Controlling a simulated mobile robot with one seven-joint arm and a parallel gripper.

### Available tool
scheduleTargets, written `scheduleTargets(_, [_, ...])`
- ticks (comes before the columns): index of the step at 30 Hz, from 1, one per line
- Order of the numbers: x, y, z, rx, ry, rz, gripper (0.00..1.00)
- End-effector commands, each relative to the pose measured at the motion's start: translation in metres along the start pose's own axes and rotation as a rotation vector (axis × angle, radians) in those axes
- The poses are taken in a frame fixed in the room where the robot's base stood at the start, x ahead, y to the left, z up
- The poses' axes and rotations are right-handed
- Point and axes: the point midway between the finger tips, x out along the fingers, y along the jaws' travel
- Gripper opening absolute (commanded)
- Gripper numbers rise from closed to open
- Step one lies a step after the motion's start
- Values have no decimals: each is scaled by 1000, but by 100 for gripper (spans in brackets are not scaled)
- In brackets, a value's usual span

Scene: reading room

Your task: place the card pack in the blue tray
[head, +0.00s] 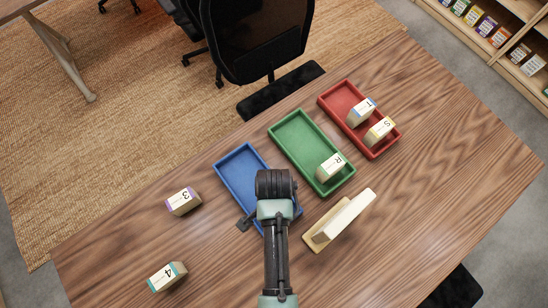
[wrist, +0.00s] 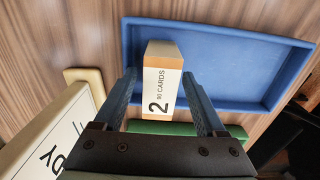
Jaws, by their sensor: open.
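A cream card pack (wrist: 161,90) with an orange band, marked "2" and "90 CARDS", stands between the fingers of my gripper (wrist: 160,76) in the wrist view. The fingers are open, one on each side of it. The pack overlaps the blue tray (wrist: 225,30) and its near rim; I cannot tell whether it touches the tray floor. In the head view the blue tray (head: 238,178) lies left of the green tray, partly under my arm, which hides this pack.
A green tray (head: 290,138) holds pack R (head: 330,167). A red tray (head: 335,97) holds packs T (head: 361,111) and S (head: 379,131). Packs 3 (head: 183,201) and 4 (head: 166,277) stand on the table at left. A cream sign stand (head: 340,220) is close right of my arm.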

Motion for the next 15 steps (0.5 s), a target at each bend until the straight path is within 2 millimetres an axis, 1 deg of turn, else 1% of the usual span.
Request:
scheduleTargets(5, [-22,-1,-1,0,3,-4,73])
scheduleTargets(12, [-74,-1,-1,1,3,-5,73])
scheduleTargets(15, [-94,-1,-1,1,3,-4,73])
